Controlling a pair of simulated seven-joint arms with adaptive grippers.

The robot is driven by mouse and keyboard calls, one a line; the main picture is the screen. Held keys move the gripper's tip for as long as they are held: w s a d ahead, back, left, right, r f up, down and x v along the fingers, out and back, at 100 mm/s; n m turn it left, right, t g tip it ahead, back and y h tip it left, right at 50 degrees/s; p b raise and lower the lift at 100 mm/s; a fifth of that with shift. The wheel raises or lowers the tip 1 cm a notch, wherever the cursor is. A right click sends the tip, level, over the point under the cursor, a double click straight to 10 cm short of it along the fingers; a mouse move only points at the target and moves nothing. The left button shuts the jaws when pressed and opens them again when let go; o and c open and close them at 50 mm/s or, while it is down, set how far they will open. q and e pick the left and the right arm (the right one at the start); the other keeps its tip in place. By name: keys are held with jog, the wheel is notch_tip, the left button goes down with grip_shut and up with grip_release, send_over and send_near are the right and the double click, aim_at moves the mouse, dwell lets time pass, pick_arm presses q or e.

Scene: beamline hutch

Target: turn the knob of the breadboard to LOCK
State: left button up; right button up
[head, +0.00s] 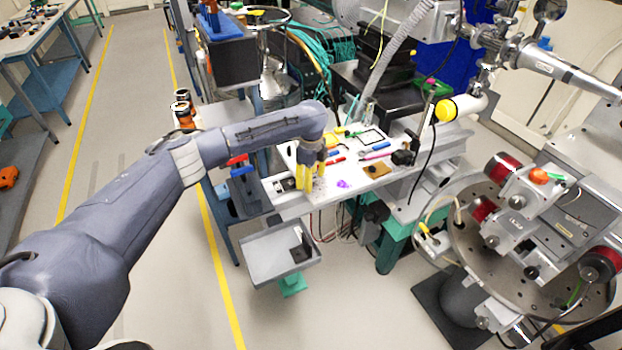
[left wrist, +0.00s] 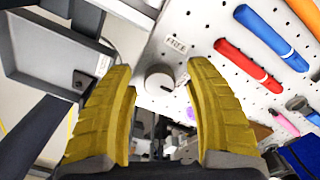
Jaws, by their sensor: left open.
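The breadboard (head: 292,209) is a pale perforated plate on the bench in the head view. In the left wrist view, the breadboard (left wrist: 212,22) fills the upper middle and right. Its round grey knob (left wrist: 159,80) shows between my left fingertips, with a label reading FREE (left wrist: 177,44) above it. I cannot tell where the knob points, and I see no readable LOCK label. My left gripper (head: 305,178) has yellow fingers and points down at the board's left part. In the left wrist view the left gripper (left wrist: 160,72) is open, its fingers either side of the knob, without visible contact.
Red (left wrist: 247,60) and blue-handled (left wrist: 300,60) tools lie on the board right of the knob. A grey tray (head: 268,262) sits below the board's front edge. A round instrument stage (head: 545,270) stands at the right.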

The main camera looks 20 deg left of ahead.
pick_arm(q)
notch_tip(320, 180, up, 12)
dwell(0.6)
dwell(0.4)
